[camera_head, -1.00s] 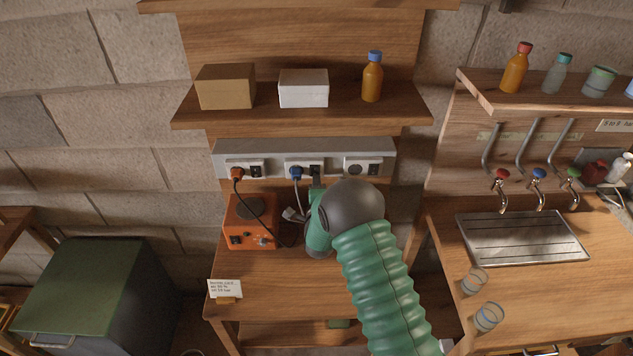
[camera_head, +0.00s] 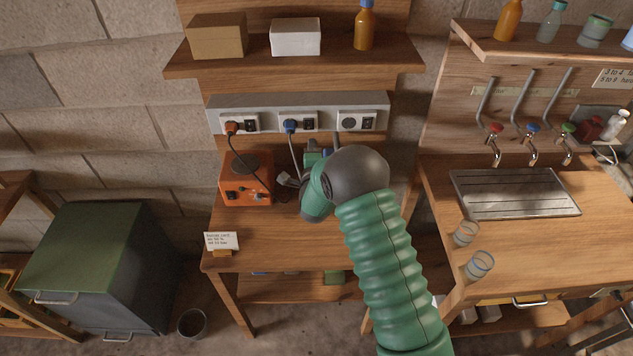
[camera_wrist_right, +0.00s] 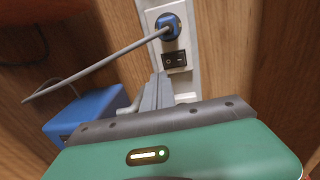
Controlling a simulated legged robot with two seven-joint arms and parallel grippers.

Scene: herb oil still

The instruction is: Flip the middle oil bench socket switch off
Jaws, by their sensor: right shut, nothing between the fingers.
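The middle socket (camera_head: 297,123) of the grey socket strip (camera_head: 265,109) holds a blue plug (camera_head: 290,126) with a grey cable. Its black rocker switch (camera_head: 310,125) is right of the plug; it also shows in the right wrist view (camera_wrist_right: 174,60), where I cannot tell for sure which way it is set. My right gripper (camera_head: 314,148) is just below the middle socket, partly hidden by my own wrist. In the wrist view its fingers (camera_wrist_right: 158,90) are shut and empty, pointing towards the switch with a gap between. My left gripper is not in view.
The left socket (camera_head: 239,124) holds a red plug cabled to an orange box (camera_head: 246,180). The right socket (camera_head: 357,121) has no plug. A shelf (camera_head: 290,64) with boxes and a bottle hangs above.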

